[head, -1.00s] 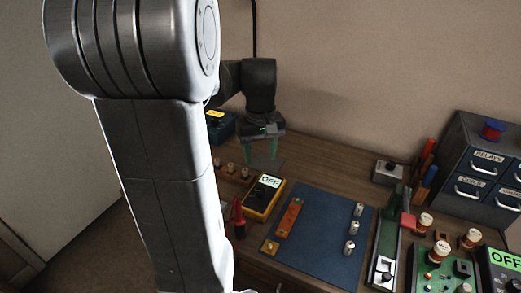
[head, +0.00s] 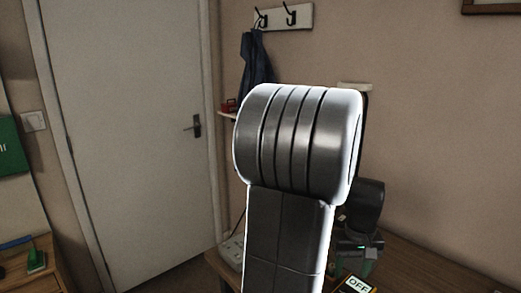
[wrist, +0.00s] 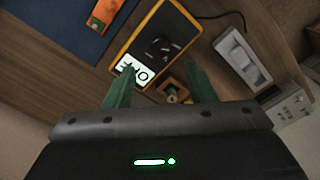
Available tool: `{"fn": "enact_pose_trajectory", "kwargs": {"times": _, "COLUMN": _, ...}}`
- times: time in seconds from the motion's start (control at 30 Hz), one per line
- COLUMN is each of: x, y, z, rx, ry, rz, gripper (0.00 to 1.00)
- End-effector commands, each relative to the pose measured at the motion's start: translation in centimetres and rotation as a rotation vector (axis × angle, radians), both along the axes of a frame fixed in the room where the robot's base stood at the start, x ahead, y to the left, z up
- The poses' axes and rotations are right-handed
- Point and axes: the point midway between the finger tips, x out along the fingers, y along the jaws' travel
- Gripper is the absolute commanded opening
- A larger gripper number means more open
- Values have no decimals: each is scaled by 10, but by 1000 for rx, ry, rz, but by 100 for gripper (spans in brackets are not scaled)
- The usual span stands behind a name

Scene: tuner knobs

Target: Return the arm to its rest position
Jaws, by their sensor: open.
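My arm rises through the middle of the head view, bent over at a thick dark joint. My gripper (head: 357,266) is low behind it, over the bench, partly cut off by my arm. In the wrist view, my gripper (wrist: 160,80) has its two green fingers spread apart with nothing held between them. Beyond the fingertips lies a yellow meter (wrist: 178,15) with a dial and a lit display reading OFF. The meter also shows at the bottom edge of the head view (head: 355,285).
The wooden bench (head: 425,270) runs along the right wall. The wrist view shows a blue mat (wrist: 60,14), an orange strip (wrist: 104,14), a small wooden block with a knob (wrist: 172,92), and a pale box (wrist: 243,58). A closed door (head: 125,130) and hanging jacket (head: 255,65) stand behind.

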Motion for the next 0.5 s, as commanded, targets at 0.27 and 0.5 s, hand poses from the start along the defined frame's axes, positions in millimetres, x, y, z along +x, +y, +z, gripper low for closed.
{"fn": "enact_pose_trajectory", "kwargs": {"times": 0.27, "x": -1, "y": 0, "z": -56, "rx": 2, "ry": 5, "rz": 0, "gripper": 50}}
{"fn": "enact_pose_trajectory", "kwargs": {"times": 0.5, "x": 0, "y": 0, "z": -83, "rx": 1, "ry": 2, "rz": 0, "gripper": 50}}
